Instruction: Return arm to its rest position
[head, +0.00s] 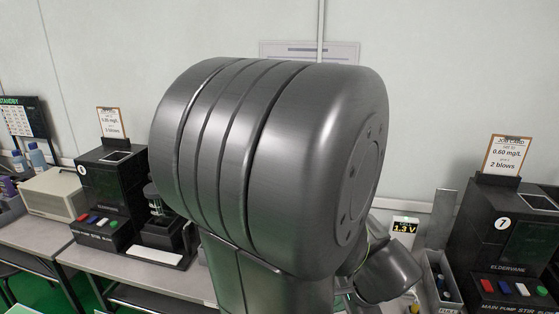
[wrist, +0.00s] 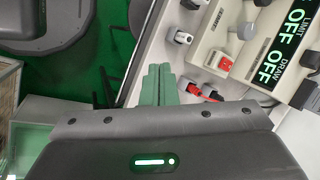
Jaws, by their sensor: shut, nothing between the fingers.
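My arm fills the middle of the head view, and it hides much of the bench behind it. My gripper does not show clearly in the head view. In the wrist view, my gripper (wrist: 157,84) shows as green fingers close together beyond the dark wrist housing. The fingers are shut with nothing between them. They are over the edge of the bench, beside a panel with plugs, and appear apart from it.
A black tester (head: 108,195) stands left and another tester (head: 505,240) right, each with a job card. A beige box (head: 55,193) is at far left. In the wrist view, a panel (wrist: 235,50) reading OFF has a red switch (wrist: 222,62). Green floor shows left.

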